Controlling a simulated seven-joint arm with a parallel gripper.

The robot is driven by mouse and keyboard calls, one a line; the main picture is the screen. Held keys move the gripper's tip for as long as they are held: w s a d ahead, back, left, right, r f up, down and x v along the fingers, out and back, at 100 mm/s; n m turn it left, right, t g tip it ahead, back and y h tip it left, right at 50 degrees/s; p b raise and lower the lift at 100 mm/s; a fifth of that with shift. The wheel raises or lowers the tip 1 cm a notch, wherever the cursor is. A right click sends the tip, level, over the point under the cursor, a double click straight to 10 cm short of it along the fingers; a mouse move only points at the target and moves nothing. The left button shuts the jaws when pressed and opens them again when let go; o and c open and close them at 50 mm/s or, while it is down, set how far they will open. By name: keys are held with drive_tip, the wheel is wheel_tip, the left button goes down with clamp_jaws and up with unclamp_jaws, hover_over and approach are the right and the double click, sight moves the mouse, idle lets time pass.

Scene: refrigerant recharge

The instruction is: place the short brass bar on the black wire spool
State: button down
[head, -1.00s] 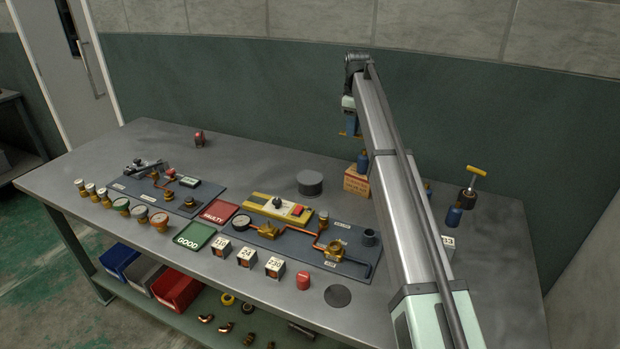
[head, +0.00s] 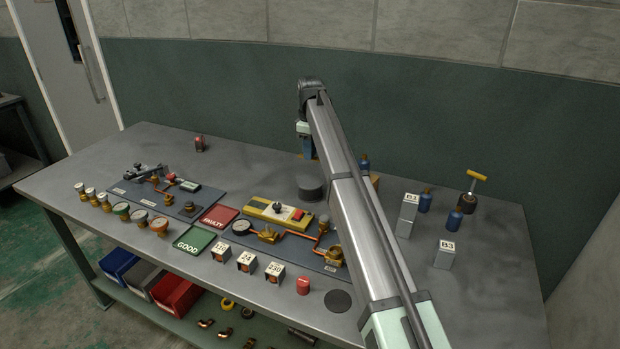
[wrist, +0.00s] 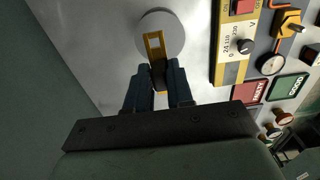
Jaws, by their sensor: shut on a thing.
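The black wire spool (head: 309,190) looks like a dark grey cylinder standing on the bench, behind the yellow meter; my arm passes close to its right side in the head view. In the wrist view its round top (wrist: 176,24) lies just beyond my fingertips. The bar's far end overlaps the spool's top in the wrist view. In the head view my gripper (head: 308,148) hangs above the spool, with a gap between; the bar is hardly visible there.
The yellow meter (head: 279,211) and a panel with copper pipes (head: 268,236) stand in front of the spool. Blue bottles (head: 425,201) and grey labelled blocks (head: 445,254) stand to the right.

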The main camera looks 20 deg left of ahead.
sight(310, 181)
wheel_tip(310, 181, down, 9)
idle(0.5)
drive_tip(key=shift+f, duration=0.15)
drive_tip(key=c, duration=1)
unclamp_jaws()
wheel_tip(310, 181, up, 12)
drive_tip(key=shift+r, duration=0.15)
